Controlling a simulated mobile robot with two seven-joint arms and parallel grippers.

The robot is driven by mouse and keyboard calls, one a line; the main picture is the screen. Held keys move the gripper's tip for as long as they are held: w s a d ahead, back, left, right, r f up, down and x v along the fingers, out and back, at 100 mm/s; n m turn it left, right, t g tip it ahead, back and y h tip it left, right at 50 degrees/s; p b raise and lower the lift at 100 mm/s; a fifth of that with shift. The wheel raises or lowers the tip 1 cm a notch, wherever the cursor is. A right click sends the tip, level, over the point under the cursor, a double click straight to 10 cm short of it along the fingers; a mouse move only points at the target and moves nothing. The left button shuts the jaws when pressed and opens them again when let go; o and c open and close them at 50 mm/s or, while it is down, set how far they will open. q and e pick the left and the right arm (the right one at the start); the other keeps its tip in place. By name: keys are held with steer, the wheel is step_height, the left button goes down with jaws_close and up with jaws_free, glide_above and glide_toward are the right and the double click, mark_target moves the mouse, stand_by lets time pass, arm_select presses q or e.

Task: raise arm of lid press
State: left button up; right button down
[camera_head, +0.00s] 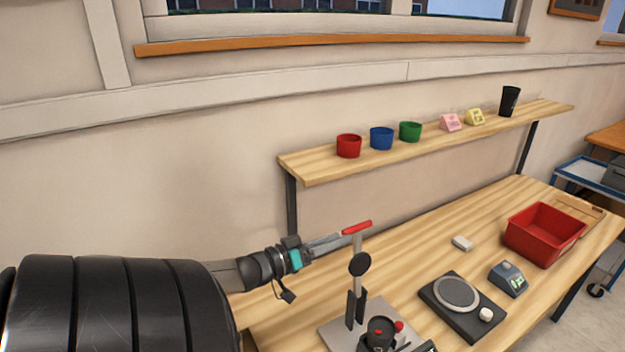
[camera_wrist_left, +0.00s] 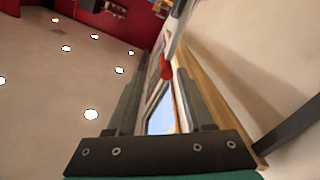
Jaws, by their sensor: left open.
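The lid press (camera_head: 356,304) stands on a grey plate at the front of the table. Its arm stands roughly upright, with a black disc (camera_head: 359,264) on it and a red handle (camera_head: 357,227) across its top. My left gripper (camera_head: 341,239) comes in from the left, with its fingertips close beside the handle. In the left wrist view the red handle (camera_wrist_left: 166,69) shows near the tips of my left gripper (camera_wrist_left: 160,78), which is open. I cannot tell whether they touch. My right gripper is not in view.
A black round part with a red knob (camera_head: 398,327) is at the press's base. A scale (camera_head: 461,295), a small blue device (camera_head: 507,279), a white block (camera_head: 462,243) and a red bin (camera_head: 543,234) stand to the right. A shelf (camera_head: 311,169) with cups runs behind.

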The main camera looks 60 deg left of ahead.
arm_select(q)
steer(key=shift+s+a+p, duration=0.2)
steer(key=shift+s+p, duration=0.1)
steer(key=shift+s, duration=2.45)
steer(key=shift+f, duration=0.1)
